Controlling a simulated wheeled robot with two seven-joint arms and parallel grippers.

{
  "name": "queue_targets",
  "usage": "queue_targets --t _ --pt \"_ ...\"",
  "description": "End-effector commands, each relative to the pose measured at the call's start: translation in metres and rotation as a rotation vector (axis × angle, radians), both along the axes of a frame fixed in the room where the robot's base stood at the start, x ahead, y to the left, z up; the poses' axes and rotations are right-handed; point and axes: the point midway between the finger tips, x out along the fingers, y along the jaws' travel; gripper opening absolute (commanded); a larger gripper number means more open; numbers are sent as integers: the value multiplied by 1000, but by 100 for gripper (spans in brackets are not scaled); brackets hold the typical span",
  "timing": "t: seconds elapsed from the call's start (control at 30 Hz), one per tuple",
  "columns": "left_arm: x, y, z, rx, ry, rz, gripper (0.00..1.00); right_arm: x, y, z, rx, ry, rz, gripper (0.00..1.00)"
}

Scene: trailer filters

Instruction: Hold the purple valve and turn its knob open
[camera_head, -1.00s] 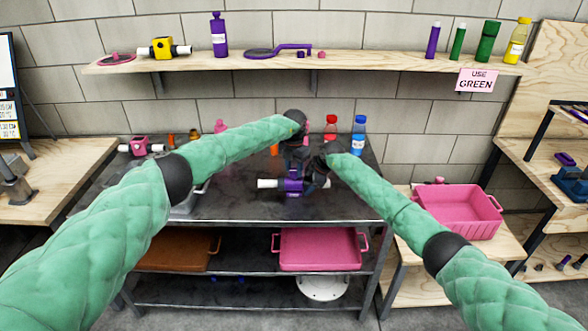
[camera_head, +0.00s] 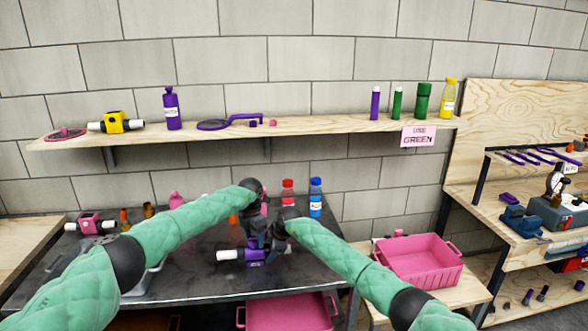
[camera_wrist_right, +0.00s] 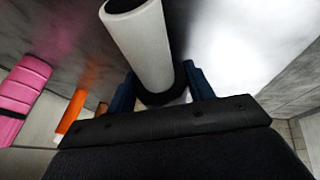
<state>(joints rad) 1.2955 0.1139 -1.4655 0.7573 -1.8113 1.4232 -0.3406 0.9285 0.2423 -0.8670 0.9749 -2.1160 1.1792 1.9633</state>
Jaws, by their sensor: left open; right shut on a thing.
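The purple valve (camera_head: 253,258) is on the dark tabletop in the head view, with a white pipe end (camera_head: 229,255) pointing left. My left gripper (camera_head: 256,238) is open at the top of the valve. It hides the knob, so I cannot tell how the knob is turned. My right gripper (camera_head: 276,246) is at the valve's right side. In the right wrist view, my right gripper (camera_wrist_right: 162,88) is shut around a white pipe end (camera_wrist_right: 142,48) with a black collar, which is part of the valve.
Red (camera_head: 288,197) and blue (camera_head: 315,197) bottles stand behind the grippers. A pink valve (camera_head: 90,223) is at the table's left. A pink bin (camera_head: 420,262) stands at the right. A wall shelf (camera_head: 330,125) holds a yellow valve (camera_head: 115,122) and several bottles.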

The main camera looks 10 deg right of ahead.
Motion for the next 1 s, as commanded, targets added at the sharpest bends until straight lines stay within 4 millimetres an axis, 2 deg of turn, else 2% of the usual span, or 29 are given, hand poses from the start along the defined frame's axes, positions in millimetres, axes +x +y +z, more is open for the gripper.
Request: queue_targets --t 1.0 --pt "1 1 0 -3 -1 -843 61 0 -1 0 -1 0 -1 21"
